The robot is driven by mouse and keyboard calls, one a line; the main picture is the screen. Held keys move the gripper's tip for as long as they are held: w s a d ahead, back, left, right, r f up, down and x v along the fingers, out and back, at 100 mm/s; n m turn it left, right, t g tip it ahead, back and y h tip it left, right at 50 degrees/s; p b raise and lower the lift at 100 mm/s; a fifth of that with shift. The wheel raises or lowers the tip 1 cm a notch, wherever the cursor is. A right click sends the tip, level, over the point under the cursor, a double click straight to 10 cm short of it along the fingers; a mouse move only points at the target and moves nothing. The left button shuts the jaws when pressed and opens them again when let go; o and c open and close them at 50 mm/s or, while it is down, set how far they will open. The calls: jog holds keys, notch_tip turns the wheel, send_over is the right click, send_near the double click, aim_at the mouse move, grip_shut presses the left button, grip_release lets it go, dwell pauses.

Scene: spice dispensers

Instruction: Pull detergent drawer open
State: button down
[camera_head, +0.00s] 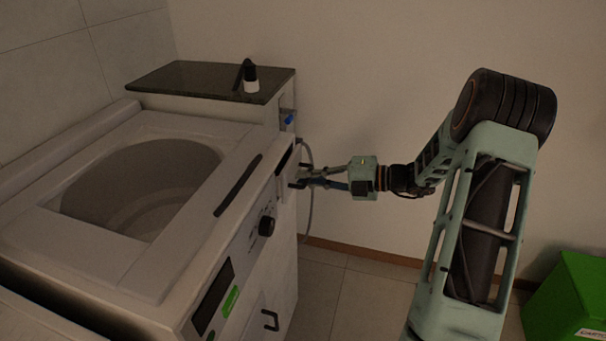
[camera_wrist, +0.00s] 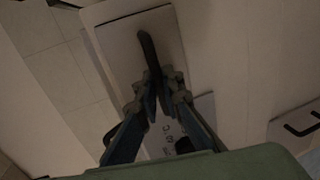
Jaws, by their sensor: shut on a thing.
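The detergent drawer (camera_head: 287,187) is at the far end of the white washing machine's front panel. In the wrist view its pale front (camera_wrist: 118,48) fills the upper middle, with a dark vertical handle (camera_wrist: 148,50) on it. A dark strip shows along the drawer's top in the head view; how far the drawer stands out is hard to tell. My gripper (camera_head: 302,176) reaches in from the right, level with the drawer front. In the wrist view its fingertips (camera_wrist: 163,83) are closed on the lower part of the handle. The fingers hide the handle's lower end.
The washing machine (camera_head: 165,270) has an open round tub, a black knob (camera_head: 266,226) and a lower door handle (camera_head: 270,320). A dark-topped cabinet (camera_head: 200,79) holding a small bottle (camera_head: 251,80) stands behind. A green box (camera_head: 570,300) is at right. Floor between is clear.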

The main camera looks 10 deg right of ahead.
jog(key=f+p+v, duration=0.1)
jog(key=p+v, duration=0.5)
jog(key=v, duration=0.3)
jog(key=shift+s+d+f, duration=0.15)
jog(key=shift+d+f, duration=0.1)
jog(key=shift+f, duration=0.15)
jog(key=c, duration=2.1)
grip_release()
jog(key=v, duration=1.2)
